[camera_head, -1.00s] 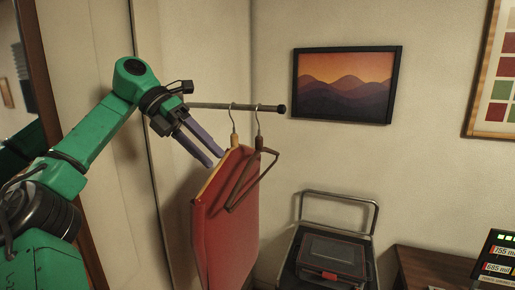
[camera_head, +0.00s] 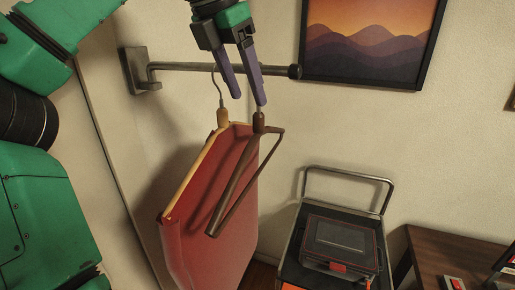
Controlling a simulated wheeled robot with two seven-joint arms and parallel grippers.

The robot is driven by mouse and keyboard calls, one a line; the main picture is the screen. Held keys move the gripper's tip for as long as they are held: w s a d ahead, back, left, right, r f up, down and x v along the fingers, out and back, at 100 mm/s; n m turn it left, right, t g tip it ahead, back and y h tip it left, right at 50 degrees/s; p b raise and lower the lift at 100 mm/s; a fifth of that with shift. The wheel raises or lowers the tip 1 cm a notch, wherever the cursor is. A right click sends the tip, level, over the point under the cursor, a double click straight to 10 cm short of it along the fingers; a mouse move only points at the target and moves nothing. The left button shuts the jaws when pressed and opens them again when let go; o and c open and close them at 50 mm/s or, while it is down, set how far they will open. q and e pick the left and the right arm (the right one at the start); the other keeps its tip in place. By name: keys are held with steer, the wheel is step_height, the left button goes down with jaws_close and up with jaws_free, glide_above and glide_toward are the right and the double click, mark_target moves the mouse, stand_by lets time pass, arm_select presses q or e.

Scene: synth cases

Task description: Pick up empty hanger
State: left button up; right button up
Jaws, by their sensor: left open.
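The empty hanger (camera_head: 228,190) is dark brown wood and hangs from the wall rail (camera_head: 185,67) near its free end. A lighter wooden hanger (camera_head: 222,117) with a red garment (camera_head: 205,215) hangs just left of it and partly behind it. My left gripper (camera_head: 248,101) is open, its purple fingers pointing down in front of the rail. The right finger overlaps the empty hanger's hook and hides most of it; I cannot tell if they touch. The left finger is between the two hooks in the picture. My right gripper is not in view.
The rail's round end knob (camera_head: 295,71) is just right of the fingers. A framed mountain picture (camera_head: 375,40) hangs on the wall to the right. A cart (camera_head: 290,245) with a dark case (camera_head: 341,243) and a brown table (camera_head: 440,250) stand at lower right.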

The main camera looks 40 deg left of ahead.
mark_target(255, 114)
arm_select(q)
steer(key=x, duration=0.1)
steer(key=p+x, duration=0.1)
steer(key=x, duration=0.1)
steer(key=w+x, duration=0.1)
steer(key=x, duration=0.1)
steer(key=shift+a, duration=0.3)
steer(key=shift+d+f, duration=0.1)
steer(key=shift+s, duration=0.25)
steer(key=shift+s+d, duration=0.1)
steer(key=shift+d, duration=0.05)
steer(key=shift+c, duration=0.6)
jaws_close()
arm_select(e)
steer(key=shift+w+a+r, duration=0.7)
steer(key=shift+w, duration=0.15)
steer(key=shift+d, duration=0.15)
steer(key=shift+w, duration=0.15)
